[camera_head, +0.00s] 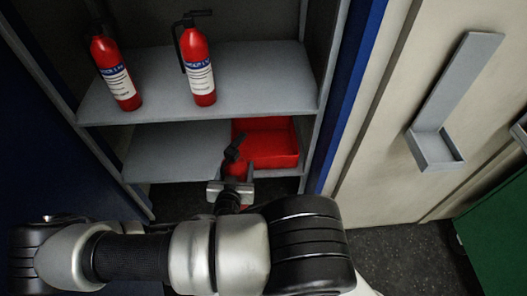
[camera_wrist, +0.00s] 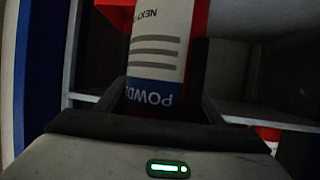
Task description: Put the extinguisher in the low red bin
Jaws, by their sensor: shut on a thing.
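My gripper (camera_head: 230,188) is shut on a red extinguisher (camera_head: 238,167) with a black top, in front of the lower shelf. In the wrist view the held extinguisher (camera_wrist: 158,45) shows its white and blue label between the fingers, with the print upside down. The low red bin (camera_head: 272,160) sits at the right of the lower shelf. The held extinguisher overlaps the bin's left front part in the head view; I cannot tell how far apart they are. My gripper hides part of the extinguisher's body.
Two other red extinguishers, one at the left (camera_head: 116,72) and one near the middle (camera_head: 197,70), stand on the upper shelf (camera_head: 255,85). The lower shelf (camera_head: 170,150) is bare left of the bin. A grey bracket (camera_head: 436,150) sticks out from the panel at right.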

